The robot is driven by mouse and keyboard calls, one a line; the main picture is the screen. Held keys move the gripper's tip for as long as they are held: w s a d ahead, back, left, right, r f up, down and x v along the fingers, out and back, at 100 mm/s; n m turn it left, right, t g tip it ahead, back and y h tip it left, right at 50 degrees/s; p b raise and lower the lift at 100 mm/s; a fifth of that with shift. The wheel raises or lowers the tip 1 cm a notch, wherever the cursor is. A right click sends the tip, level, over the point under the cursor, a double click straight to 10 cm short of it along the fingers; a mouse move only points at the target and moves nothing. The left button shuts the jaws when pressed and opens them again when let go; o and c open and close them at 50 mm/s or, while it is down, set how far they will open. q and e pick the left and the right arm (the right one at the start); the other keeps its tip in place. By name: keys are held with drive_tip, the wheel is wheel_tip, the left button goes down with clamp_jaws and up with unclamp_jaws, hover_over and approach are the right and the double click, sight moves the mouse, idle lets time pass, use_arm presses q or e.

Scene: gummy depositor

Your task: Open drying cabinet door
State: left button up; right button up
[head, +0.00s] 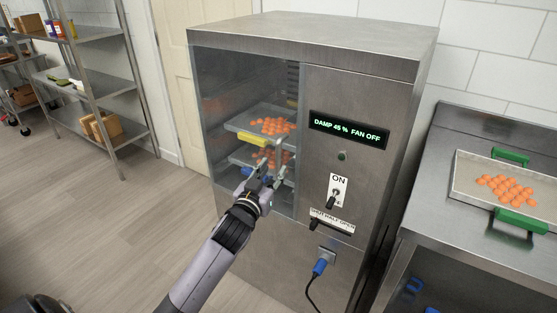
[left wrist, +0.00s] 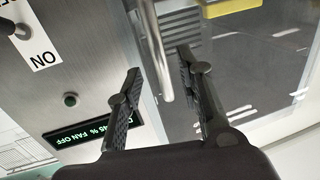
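The drying cabinet (head: 360,75) is a steel box with a glass door (head: 215,110) at its left front. The door appears closed. Behind the glass, trays (head: 240,127) hold orange gummies. The door's metal bar handle (left wrist: 155,45) shows in the left wrist view, between the two fingers of my left gripper (left wrist: 160,70). The fingers are spread, with visible gaps beside the bar. In the head view, my left gripper (head: 267,172) is in front of the glass near the door's right edge. My right gripper is not in view.
Right of the door are a lit display (head: 348,129) reading "DAMP 45 % FAN OFF", an ON switch (head: 335,192), a slider and a blue plug (head: 319,267). A tray of gummies (head: 470,198) with green handles stands on the right bench. Floor (head: 115,230) at left is clear.

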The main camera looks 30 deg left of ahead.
sight(277, 163)
use_arm(q)
drive_tip(key=shift+w+a, duration=0.2)
drive_tip(key=shift+w, duration=1.1)
drive_tip(key=shift+w+a, duration=0.2)
drive_tip(key=shift+w, duration=1.1)
drive_tip(key=shift+c, duration=0.4)
clamp_jaws()
